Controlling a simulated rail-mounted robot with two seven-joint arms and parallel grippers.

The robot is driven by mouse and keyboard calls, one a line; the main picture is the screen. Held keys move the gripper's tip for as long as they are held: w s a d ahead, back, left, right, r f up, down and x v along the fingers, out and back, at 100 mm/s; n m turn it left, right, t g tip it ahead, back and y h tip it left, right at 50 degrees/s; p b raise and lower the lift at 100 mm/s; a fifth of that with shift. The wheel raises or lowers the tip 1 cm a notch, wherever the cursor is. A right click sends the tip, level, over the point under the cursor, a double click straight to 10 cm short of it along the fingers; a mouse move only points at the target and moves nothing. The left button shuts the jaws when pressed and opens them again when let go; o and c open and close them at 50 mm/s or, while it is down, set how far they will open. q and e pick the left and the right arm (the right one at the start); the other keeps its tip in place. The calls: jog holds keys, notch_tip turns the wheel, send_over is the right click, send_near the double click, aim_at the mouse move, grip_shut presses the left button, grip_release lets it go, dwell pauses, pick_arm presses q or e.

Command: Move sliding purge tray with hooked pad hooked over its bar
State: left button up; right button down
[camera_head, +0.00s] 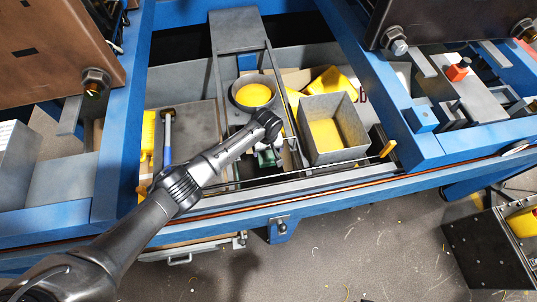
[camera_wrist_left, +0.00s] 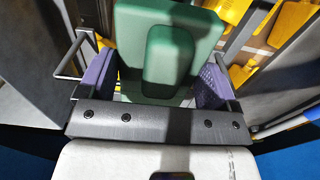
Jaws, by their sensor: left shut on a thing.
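A green hooked pad (camera_wrist_left: 155,60) fills the space between the purple-padded fingers of my left gripper (camera_wrist_left: 152,85), which is shut on it. In the head view, the left gripper (camera_head: 264,152) reaches down at the front of the grey sliding purge tray (camera_head: 235,38), and only a little of the green pad (camera_head: 268,158) shows below the wrist. A metal bar (camera_wrist_left: 67,58) shows left of the pad in the wrist view, and part of it shows in the head view (camera_head: 289,145). I cannot tell whether the hook sits over the bar. My right gripper is not in view.
A round pot (camera_head: 253,93) with yellow material sits on the tray. A grey square bin (camera_head: 337,143) with yellow inside stands close on the right. A blue-handled tool (camera_head: 167,138) lies on the left. The blue frame rail (camera_head: 350,194) runs along the front.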

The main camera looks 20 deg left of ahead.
pick_arm(q)
jog(key=shift+w+a+f+b, duration=0.1)
jog(key=shift+w+a+b, duration=0.4)
jog(key=shift+w+b, duration=0.2)
jog(key=shift+w+a+b, duration=0.45)
jog(key=shift+w+b, duration=0.1)
jog(key=shift+w, duration=0.2)
jog(key=shift+w+a, duration=0.15)
jog(key=shift+w, duration=0.05)
jog(key=shift+w, duration=0.1)
